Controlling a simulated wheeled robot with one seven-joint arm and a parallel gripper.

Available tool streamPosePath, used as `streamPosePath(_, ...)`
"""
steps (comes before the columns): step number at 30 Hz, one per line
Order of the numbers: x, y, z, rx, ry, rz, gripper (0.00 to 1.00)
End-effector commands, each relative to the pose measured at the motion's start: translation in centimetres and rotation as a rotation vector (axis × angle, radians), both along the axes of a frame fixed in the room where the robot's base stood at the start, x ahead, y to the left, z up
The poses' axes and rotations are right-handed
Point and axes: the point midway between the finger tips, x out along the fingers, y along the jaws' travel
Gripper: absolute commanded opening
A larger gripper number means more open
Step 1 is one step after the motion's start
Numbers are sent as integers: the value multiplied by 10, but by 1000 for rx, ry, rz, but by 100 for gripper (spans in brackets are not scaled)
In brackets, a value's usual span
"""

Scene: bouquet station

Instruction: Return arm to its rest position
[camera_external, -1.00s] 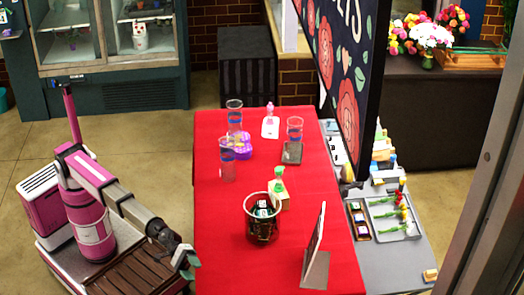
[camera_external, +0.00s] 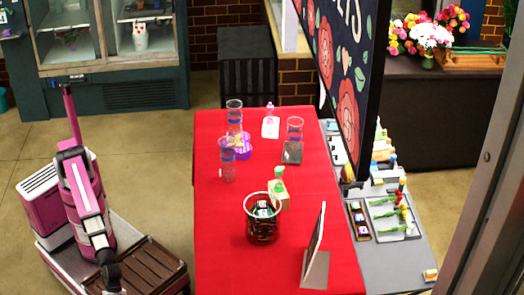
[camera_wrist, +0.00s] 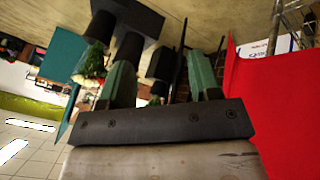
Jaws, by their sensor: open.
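My gripper (camera_wrist: 160,78) shows in the wrist view with its two green fingers apart and nothing between them. In the outside view my arm is folded down over my own base, left of the red table (camera_external: 215,255). The dark wrist is near the bottom edge there, and the fingers cannot be made out. The red tablecloth also shows at the right of the wrist view (camera_wrist: 278,115), apart from the fingers.
On the table stand a dark red pot (camera_external: 262,228), a tilted sign (camera_external: 316,262), a green-topped bottle (camera_external: 279,180), clear glasses (camera_external: 234,115) and a purple tray (camera_external: 241,150). A glass-fronted cabinet (camera_external: 115,95) is behind. The floor (camera_external: 130,150) between is clear.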

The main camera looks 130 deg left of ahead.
Motion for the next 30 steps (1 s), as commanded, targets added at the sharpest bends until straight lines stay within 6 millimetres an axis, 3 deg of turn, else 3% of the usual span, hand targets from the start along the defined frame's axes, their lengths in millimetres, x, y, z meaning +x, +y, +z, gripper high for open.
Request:
streamPosePath(3,-26,27,-21,99,33,-61,57)
streamPosePath(11,-53,111,-48,237,127,-72,57)
streamPosePath(21,-102,250,-71,366,315,18,57)
streamPosePath(24,-119,282,-75,393,368,40,57)
streamPosePath(27,-132,304,-77,411,407,55,57)
streamPosePath(30,-138,313,-78,419,425,62,57)
